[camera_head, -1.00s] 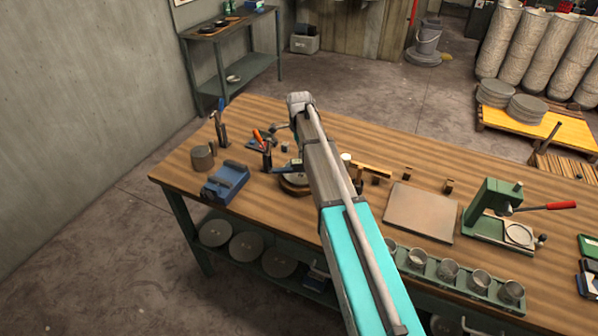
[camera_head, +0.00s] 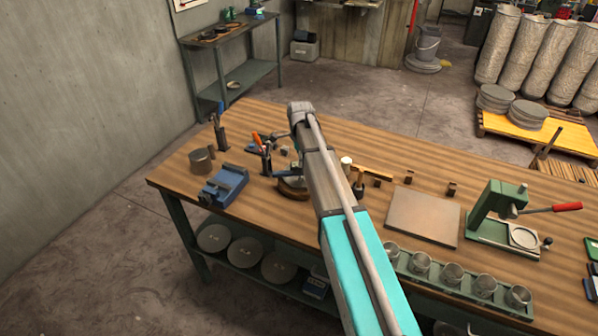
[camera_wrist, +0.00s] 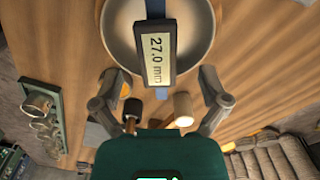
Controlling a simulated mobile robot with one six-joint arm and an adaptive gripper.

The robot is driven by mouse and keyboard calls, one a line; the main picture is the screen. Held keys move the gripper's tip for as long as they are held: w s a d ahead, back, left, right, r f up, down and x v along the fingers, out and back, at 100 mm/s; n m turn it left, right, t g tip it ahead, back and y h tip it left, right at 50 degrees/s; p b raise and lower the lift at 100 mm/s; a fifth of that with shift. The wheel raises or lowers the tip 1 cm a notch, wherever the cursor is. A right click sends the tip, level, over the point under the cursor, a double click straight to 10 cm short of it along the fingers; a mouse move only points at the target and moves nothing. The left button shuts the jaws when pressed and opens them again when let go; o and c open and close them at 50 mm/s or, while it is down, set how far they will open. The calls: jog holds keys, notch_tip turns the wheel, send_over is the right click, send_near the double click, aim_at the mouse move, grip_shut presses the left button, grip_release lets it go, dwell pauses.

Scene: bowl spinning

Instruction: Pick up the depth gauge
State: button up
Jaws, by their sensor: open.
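The depth gauge (camera_wrist: 158,60) lies across a shallow round bowl (camera_wrist: 112,42) in the wrist view. My gripper (camera_wrist: 158,84) is open, with one grey finger on each side of the gauge's display end. The fingers look apart from the gauge; how far above it they are is hard to tell.
On the wooden bench (camera_head: 330,130) a blue vise-like block (camera_head: 223,185) and a grey cylinder (camera_head: 201,161) stand left. A mallet-like tool (camera_head: 372,173), flat plate (camera_head: 424,216), green press (camera_head: 498,212) and a rack of metal cups (camera_head: 452,275) lie right. Bare bench lies behind.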

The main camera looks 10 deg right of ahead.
aim_at(301, 171)
jog(key=shift+d+f+b, duration=0.1)
jog(key=shift+f+b, duration=2)
jog(key=shift+f, duration=0.25)
grip_shut()
